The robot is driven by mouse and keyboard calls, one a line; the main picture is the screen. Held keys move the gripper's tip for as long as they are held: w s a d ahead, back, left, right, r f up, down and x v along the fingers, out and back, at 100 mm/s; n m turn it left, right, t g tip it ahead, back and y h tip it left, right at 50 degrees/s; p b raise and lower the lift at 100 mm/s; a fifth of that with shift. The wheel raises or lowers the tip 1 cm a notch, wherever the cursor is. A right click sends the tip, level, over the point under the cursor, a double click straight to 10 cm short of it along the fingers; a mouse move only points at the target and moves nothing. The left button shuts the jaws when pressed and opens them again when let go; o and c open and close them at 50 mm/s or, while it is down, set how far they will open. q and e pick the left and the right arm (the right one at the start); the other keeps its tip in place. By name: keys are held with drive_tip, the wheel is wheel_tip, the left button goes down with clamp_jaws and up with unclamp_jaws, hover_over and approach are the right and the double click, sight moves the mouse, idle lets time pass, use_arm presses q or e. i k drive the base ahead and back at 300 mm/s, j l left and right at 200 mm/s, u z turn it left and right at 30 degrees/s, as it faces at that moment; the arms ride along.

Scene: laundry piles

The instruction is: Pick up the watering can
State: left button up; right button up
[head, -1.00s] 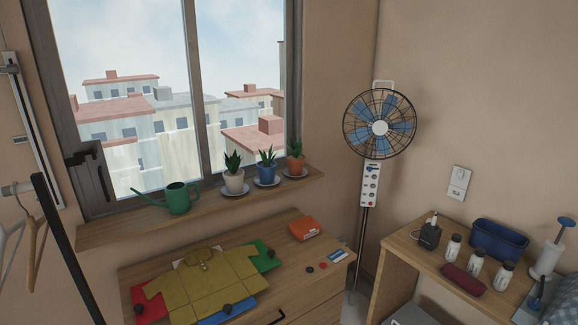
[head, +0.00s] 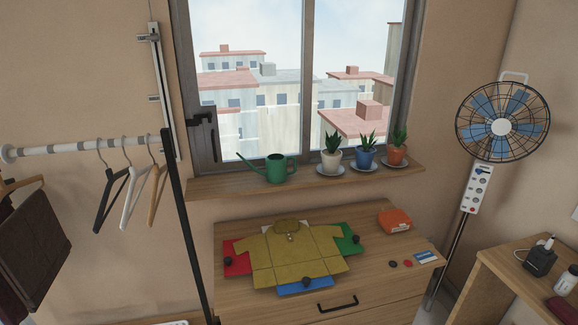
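The green watering can (head: 276,170) stands upright on the wooden window sill (head: 230,186), left of the potted plants. Its spout points left and its handle is on the right. Nothing touches it. Neither of my grippers shows in the head view.
Potted plants on saucers, in white (head: 331,160), blue (head: 365,156) and orange (head: 397,153) pots, share the sill. Below is a dresser (head: 390,290) with a mustard shirt (head: 290,252) and an orange box (head: 395,220). A clothes rack (head: 185,225) stands left, a fan (head: 501,127) right.

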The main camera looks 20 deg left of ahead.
sight(276, 172)
drive_tip(key=i+l, duration=0.1)
drive_tip(key=i, duration=0.4)
drive_tip(key=i+l, duration=0.1)
drive_tip(key=i, duration=0.45)
